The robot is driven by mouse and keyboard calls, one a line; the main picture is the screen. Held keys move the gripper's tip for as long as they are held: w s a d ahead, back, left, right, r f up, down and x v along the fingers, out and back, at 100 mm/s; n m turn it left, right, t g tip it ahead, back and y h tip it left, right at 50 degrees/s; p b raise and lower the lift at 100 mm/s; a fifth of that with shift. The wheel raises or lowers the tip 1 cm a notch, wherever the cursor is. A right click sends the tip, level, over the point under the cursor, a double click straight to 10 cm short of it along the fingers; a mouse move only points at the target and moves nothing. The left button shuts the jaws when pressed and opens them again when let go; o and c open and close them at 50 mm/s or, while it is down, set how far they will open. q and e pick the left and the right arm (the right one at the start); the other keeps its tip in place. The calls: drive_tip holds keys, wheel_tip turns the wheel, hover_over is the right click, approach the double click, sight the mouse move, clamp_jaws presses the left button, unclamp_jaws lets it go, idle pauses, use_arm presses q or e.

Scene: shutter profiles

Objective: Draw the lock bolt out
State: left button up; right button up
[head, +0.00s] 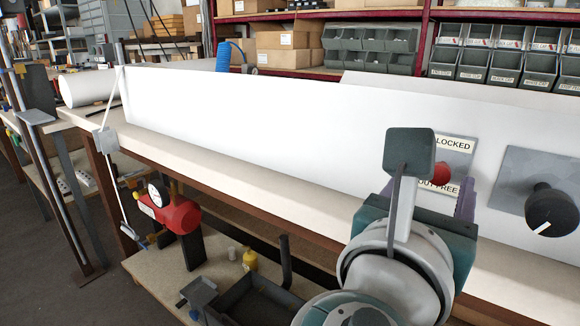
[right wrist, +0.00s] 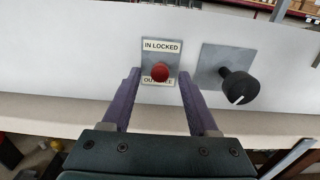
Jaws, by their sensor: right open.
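The lock bolt's red knob (right wrist: 159,73) sits on a small grey plate (right wrist: 161,50) on the white panel. The label above it reads "IN LOCKED"; the one below is partly covered by the knob. In the head view the knob (head: 441,174) shows partly behind my right arm. My right gripper (right wrist: 158,76) is open, its purple fingers pointing at the plate, one on each side of the knob with gaps. I cannot tell whether the fingertips reach as deep as the knob. My left gripper is in neither view.
A black dial knob (right wrist: 239,87) with a white mark sits on a grey plate right of the bolt. The long white panel (head: 250,110) stands on a workbench (head: 210,165). A red device (head: 170,212) and an open dark tray (head: 262,300) are below. Shelves with bins (head: 370,47) stand behind.

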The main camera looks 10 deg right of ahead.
drive_tip(key=shift+x, duration=0.8)
clamp_jaws()
idle(0.9)
